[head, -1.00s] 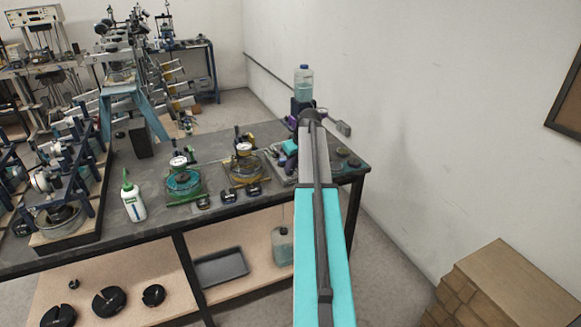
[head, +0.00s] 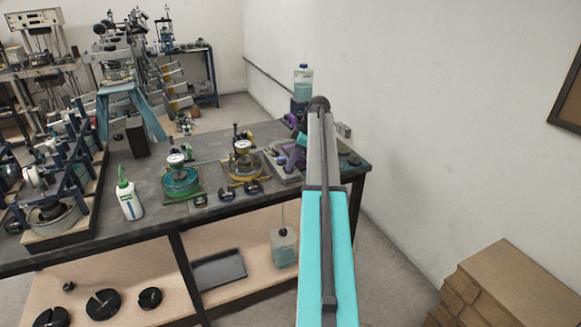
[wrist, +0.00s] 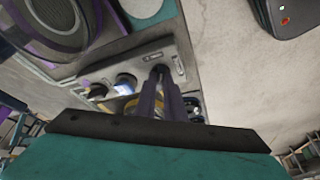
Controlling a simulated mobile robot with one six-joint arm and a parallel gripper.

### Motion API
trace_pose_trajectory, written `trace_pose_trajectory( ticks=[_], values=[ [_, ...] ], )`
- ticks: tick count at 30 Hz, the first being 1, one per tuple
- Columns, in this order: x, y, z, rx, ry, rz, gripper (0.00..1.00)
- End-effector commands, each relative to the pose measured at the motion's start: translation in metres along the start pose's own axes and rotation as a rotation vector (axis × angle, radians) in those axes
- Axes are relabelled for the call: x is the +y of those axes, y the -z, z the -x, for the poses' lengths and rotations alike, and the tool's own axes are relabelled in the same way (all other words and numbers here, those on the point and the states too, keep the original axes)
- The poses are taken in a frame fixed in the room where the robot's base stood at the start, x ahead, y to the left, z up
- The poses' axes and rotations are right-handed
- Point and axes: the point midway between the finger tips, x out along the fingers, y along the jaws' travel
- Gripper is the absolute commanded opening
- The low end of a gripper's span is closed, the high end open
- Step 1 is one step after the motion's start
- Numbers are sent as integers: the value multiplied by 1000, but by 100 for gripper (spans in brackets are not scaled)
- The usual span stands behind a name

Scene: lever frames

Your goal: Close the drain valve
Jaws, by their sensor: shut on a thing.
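My gripper (wrist: 160,93) has its two purple fingers close together over a light grey panel (wrist: 182,60) in the wrist view. They are shut on a small dark part at the panel, which looks like the drain valve's handle (wrist: 160,70). The fingers hide most of it, so I cannot tell how far it is turned. In the head view my gripper (head: 286,160) shows small and purple at the right end of the bench, partly behind my arm. The valve itself cannot be made out there.
The dark bench (head: 100,213) carries two round gauge units, a white bottle (head: 129,200) and a clear water bottle (head: 303,82) at the back right. A plain wall stands right of my arm. Cardboard boxes (head: 510,285) are at lower right.

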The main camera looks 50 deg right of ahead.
Motion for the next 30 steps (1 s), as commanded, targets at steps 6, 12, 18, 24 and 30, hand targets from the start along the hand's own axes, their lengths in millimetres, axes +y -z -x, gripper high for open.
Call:
trace_pose_trajectory(
  ticks=[6, 12, 18, 24, 30],
  values=[
    [6, 0, -1, 1, 77, 188, 0],
    [7, 1, -1, 0, 138, 338, 0],
    [7, 1, 0, -1, 180, 442, 0],
    [7, 1, 0, -1, 200, 491, 0],
    [7, 1, 0, -1, 204, 503, 0]
  ],
)
